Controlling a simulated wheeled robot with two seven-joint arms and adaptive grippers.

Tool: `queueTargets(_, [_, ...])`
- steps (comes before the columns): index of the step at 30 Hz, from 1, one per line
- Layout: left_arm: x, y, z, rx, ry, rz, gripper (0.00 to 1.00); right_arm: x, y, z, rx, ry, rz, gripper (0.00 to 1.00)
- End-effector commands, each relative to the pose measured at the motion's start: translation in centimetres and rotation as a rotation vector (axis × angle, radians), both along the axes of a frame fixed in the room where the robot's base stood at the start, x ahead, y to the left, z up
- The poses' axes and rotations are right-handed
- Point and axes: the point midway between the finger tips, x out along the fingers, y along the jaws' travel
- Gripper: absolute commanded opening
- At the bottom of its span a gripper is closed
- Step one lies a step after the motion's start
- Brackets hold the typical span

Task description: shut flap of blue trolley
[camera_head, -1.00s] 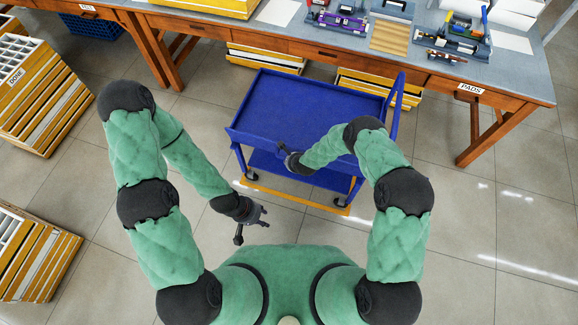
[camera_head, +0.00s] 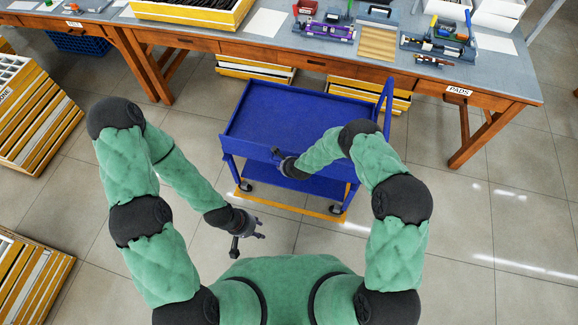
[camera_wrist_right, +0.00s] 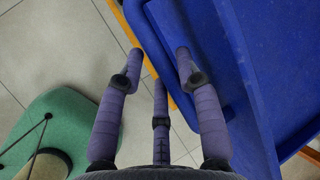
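The blue trolley (camera_head: 300,112) stands ahead of me, with a shallow top tray and a lower shelf (camera_head: 310,183). My right gripper (camera_head: 278,155) is at the trolley's near side, by the front edge of the top tray; the arm partly hides that edge. In the right wrist view its fingers (camera_wrist_right: 155,70) are spread with nothing between them. One finger overlaps a blue panel with a rounded edge (camera_wrist_right: 170,25); I cannot tell whether this is the flap or whether they touch. My left gripper (camera_head: 258,229) is open and empty, above the floor left of the trolley.
A long wooden workbench (camera_head: 285,45) with trays and tools runs behind the trolley. Boxes of frames (camera_head: 30,110) stand on the floor at left, with more (camera_head: 30,280) at lower left. A yellow floor outline (camera_head: 300,210) surrounds the trolley's base. Floor at right is clear.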

Motion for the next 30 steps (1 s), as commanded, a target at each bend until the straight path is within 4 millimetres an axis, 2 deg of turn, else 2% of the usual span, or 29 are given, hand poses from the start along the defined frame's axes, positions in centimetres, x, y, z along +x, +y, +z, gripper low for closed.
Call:
queueTargets(21, [0.0,0.0,0.0,0.0,0.0,0.0,0.4,-4.7,-2.2,7.9,0.001,-0.002,0.0,0.35])
queueTargets(30, [0.0,0.0,0.0,0.0,0.0,0.0,0.4,-5.6,-2.6,9.1,0.0,-0.001,0.0,0.35])
